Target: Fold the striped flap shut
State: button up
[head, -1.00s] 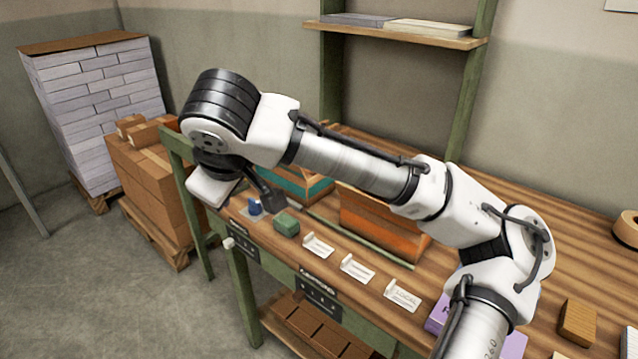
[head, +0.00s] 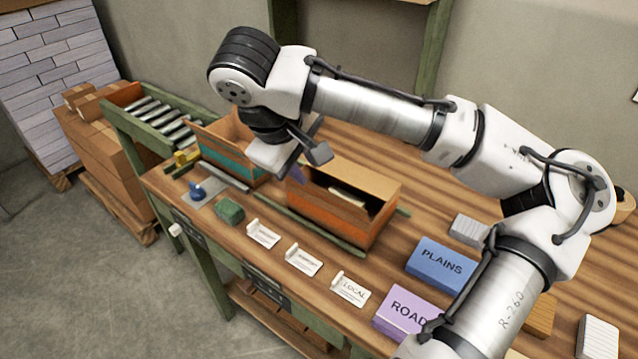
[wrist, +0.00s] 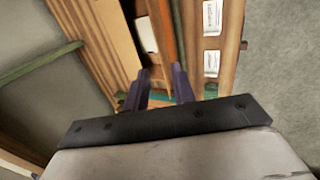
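An orange-sided cardboard box (head: 330,222) stands on the bench with its top open. A pale item (head: 347,197) lies inside. A tan flap (head: 362,180) stands up along its back edge. I cannot make out stripes on a flap. My gripper (head: 297,172) is over the left end of this box, partly hidden by my wrist in the head view. In the wrist view, my gripper's two purple fingers (wrist: 161,88) are apart, with the box's orange front edge (wrist: 163,30) between or just beyond them. I cannot tell whether they touch it.
A teal-striped open box (head: 228,160) stands just left. A roller conveyor (head: 160,122) is at the bench's left end. A blue stamp (head: 197,190), a green block (head: 230,211) and label cards (head: 303,258) line the front. Blue PLAINS (head: 440,263) and purple stacks lie right.

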aim_at(317, 186)
jog(key=p+x, duration=0.1)
jog(key=x, duration=0.8)
jog(key=shift+w+f, duration=0.1)
jog(key=shift+f, duration=0.05)
grip_shut()
